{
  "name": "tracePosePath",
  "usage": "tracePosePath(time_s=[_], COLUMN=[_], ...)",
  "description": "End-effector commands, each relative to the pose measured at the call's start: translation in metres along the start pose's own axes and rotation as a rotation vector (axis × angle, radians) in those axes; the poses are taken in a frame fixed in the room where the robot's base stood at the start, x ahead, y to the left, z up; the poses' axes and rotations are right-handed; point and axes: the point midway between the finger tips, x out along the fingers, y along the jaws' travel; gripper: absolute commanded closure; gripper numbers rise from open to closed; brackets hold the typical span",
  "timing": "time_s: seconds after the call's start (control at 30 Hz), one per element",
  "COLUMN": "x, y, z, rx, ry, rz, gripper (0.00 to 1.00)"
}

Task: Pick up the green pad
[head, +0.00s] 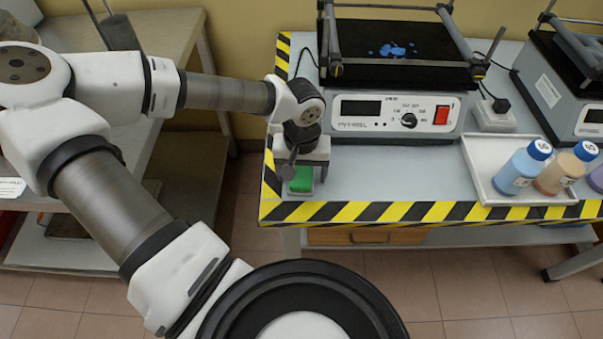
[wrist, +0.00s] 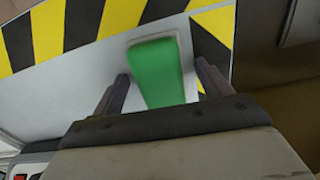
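The green pad (head: 301,179) lies near the left front corner of the lab table, partly hidden under my gripper in the head view. In the wrist view the green pad (wrist: 157,72) shows between my two fingers, with a pale edge or base around it. My gripper (wrist: 162,88) is open, one finger on each side of the pad, with a gap visible beside the fingers. In the head view my gripper (head: 296,168) is directly above the pad. I cannot tell whether the fingers touch it.
A shaker device (head: 390,118) with a red switch stands behind and right of the pad. A white tray (head: 482,160) holds several bottles, including a blue one (head: 522,168). Yellow-black tape (head: 400,212) marks the table edge. A grey bench (head: 160,40) stands at left.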

Motion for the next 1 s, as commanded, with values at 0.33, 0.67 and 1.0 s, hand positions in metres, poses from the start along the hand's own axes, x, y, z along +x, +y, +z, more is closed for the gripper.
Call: tracePosePath(time_s=[0.33, 0.67, 1.0], x=[0.0, -0.004, -0.063], y=[0.0, 0.0, -0.001], z=[0.0, 0.0, -0.001], rx=[0.0, 0.0, -0.001], ry=[0.0, 0.002, 0.005], rz=[0.0, -0.001, -0.002], gripper=[0.69, 0.7, 0.7])
